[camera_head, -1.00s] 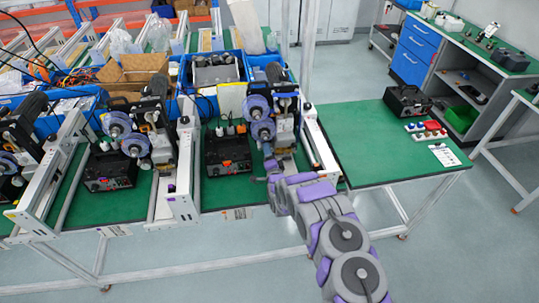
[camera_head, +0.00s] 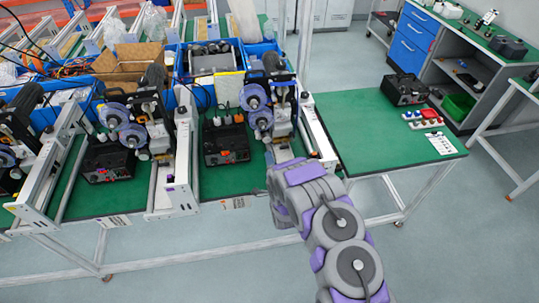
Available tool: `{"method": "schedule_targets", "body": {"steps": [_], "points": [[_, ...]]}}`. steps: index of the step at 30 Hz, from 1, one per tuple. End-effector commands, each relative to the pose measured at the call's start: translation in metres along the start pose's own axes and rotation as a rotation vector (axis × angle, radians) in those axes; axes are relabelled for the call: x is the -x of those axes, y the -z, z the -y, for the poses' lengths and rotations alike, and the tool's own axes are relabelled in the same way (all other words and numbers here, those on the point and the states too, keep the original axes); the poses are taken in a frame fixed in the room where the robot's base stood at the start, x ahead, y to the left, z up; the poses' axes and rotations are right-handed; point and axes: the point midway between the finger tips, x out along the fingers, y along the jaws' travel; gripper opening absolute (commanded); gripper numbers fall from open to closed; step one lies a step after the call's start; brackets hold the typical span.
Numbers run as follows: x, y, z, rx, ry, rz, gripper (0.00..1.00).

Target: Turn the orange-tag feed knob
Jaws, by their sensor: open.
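Black feed controller boxes stand on the green bench, one at the centre (camera_head: 226,145) and one to its left (camera_head: 109,161). A small orange spot (camera_head: 238,118) shows at the top of the centre box; I cannot tell whether it is the tag. The knobs on the box fronts are too small to tell apart. My gripper (camera_head: 261,190) shows only in small part at the left of my grey and purple wrist, in front of the bench edge. It is open and, in the picture, lies below and right of the centre box, apart from it.
Purple-grey reels (camera_head: 254,97) and white frame rails (camera_head: 185,150) flank the centre box. Blue bins (camera_head: 213,47) stand behind. The green table (camera_head: 365,140) at right is mostly bare, with a black device (camera_head: 405,89) and small red parts on it.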

Motion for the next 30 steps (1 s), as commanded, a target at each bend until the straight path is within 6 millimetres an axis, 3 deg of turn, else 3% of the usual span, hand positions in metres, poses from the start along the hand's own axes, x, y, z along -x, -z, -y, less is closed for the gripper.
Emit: {"method": "schedule_targets", "body": {"steps": [6,12,30], "points": [[0.036,0.000,-0.002,0.001,-0.007,0.000,0.70],[0.057,0.000,-0.002,0.000,-0.005,0.000,0.70],[0.064,0.001,-0.001,-0.001,-0.002,-0.001,0.70]]}}
